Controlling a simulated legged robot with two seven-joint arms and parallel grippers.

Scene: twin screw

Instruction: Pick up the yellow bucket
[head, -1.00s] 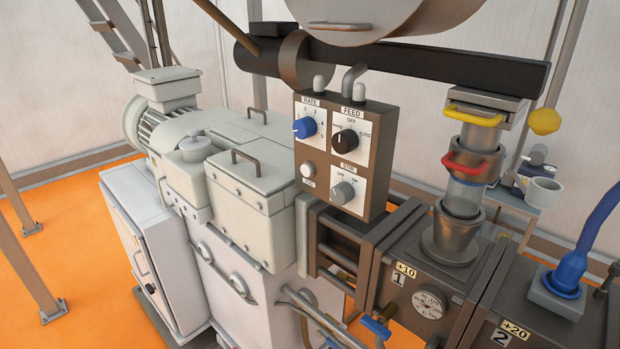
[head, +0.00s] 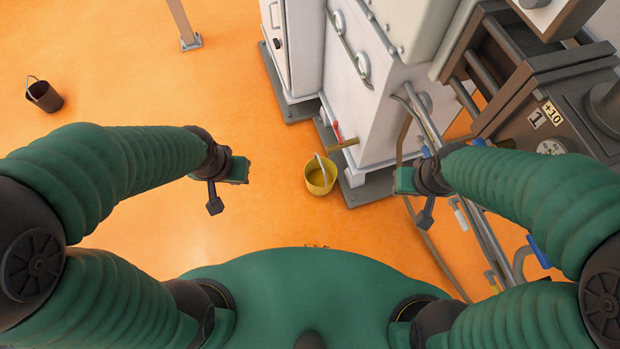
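The yellow bucket (head: 318,184) stands upright on the orange floor, beside the base of the white machine and below a red-handled tap. Its light handle rises over the rim. My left gripper (head: 236,172) is to the left of the bucket, well apart from it. My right gripper (head: 408,182) is to the right of the bucket, also apart from it, close to the machine's pipes. Neither gripper touches the bucket. Both are seen from above and small, so I cannot tell whether their fingers are open.
The white machine (head: 368,110) stands just behind the bucket, with a red-handled tap (head: 338,136) jutting out. Pipes and hoses (head: 478,225) run at the right. A dark brown bucket (head: 44,96) stands far left. The orange floor (head: 270,215) left of the yellow bucket is clear.

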